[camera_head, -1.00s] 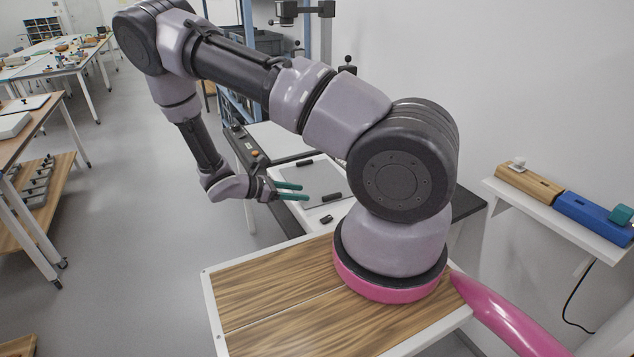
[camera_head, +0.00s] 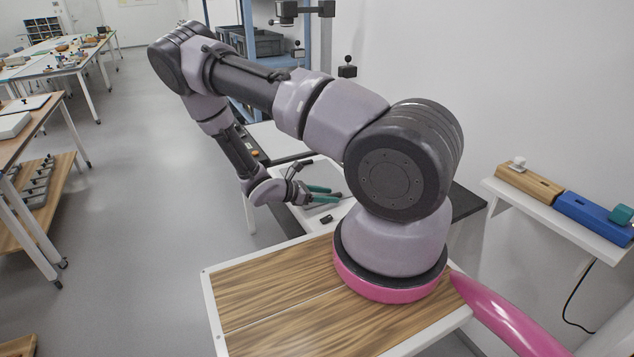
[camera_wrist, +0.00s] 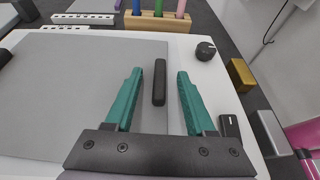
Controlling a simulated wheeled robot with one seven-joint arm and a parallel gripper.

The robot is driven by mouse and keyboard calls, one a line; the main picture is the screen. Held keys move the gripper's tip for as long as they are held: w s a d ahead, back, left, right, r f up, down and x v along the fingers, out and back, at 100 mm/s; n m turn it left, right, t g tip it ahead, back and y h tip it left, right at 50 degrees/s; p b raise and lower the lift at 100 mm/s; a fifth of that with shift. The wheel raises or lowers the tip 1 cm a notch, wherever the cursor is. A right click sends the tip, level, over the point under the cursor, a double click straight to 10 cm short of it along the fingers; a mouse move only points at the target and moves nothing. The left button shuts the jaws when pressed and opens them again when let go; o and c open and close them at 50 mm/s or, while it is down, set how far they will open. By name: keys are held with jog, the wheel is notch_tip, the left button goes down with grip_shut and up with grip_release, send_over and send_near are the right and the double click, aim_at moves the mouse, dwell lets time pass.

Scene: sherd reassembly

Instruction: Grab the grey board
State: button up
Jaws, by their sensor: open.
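The grey board (camera_wrist: 75,95) is a flat grey sheet lying on a white surface, filling the left and middle of the wrist view. A black bar like a handle (camera_wrist: 160,84) stands near its right edge. My gripper (camera_wrist: 159,72) is open, with one teal finger on each side of the bar and gaps between. I cannot tell how far the fingertips are above the board.
A wooden block with coloured sticks (camera_wrist: 158,21) stands beyond the board. A black knob (camera_wrist: 205,50) and a small black piece (camera_wrist: 229,126) are to its right. White slotted strips (camera_wrist: 84,18) lie at the far left. A wall shelf (camera_head: 560,216) is at the right.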

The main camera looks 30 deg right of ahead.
grip_shut()
jog(key=shift+r, duration=0.1)
